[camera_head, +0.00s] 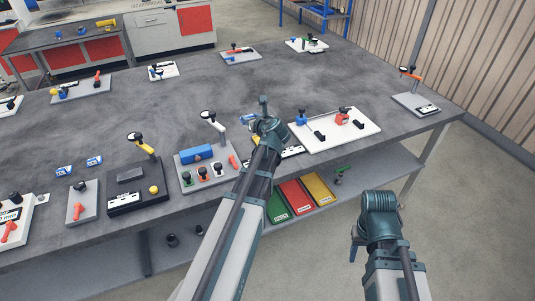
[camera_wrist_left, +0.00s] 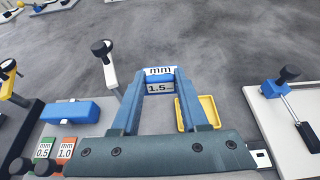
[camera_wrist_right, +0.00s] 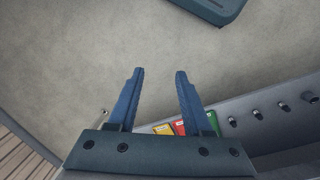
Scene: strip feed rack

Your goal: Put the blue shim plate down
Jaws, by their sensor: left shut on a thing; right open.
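The blue shim plate (camera_wrist_left: 159,84), with a white label reading "mm" and "1.5", is between the fingertips of my left gripper (camera_wrist_left: 160,76) in the left wrist view. The left gripper is shut on it, over the grey table. I cannot tell whether the plate touches the tabletop. In the head view the left arm hides most of the gripper and the plate. My right gripper (camera_wrist_right: 155,74) is open and empty in the right wrist view, over the floor off the table's front edge.
A yellow tray (camera_wrist_left: 209,113) lies just right of the held plate. A white board with a blue-knobbed clamp (camera_wrist_left: 263,88) is further right. A blue block (camera_wrist_left: 70,112) and a black-knobbed lever (camera_wrist_left: 104,62) stand left.

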